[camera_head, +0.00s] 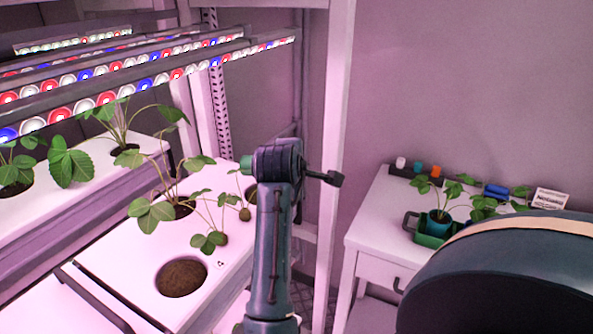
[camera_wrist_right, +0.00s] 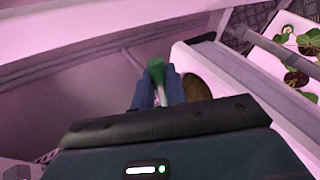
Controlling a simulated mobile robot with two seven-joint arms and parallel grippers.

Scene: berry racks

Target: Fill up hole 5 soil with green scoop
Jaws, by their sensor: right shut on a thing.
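My right gripper (camera_wrist_right: 157,97) is shut on the green scoop (camera_wrist_right: 156,70), which sticks out past its two fingers in the right wrist view. In the head view only a small green piece of the scoop (camera_head: 246,163) shows beside my right wrist, above the white rack shelf. A round hole with brown soil (camera_head: 181,278) is at the shelf's near end. Beside the gripper, the right wrist view shows a hole with brown soil (camera_wrist_right: 196,88). Another hole (camera_head: 250,194) is partly hidden by my arm. No hole numbers can be read. My left gripper is out of view.
Strawberry plants (camera_head: 172,190) grow from other shelf holes. Lamp bars (camera_head: 150,84) hang above the rack, and a white post (camera_head: 336,150) stands right of my arm. A white table (camera_head: 372,218) at right holds a green tray (camera_head: 432,240) with a potted plant.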

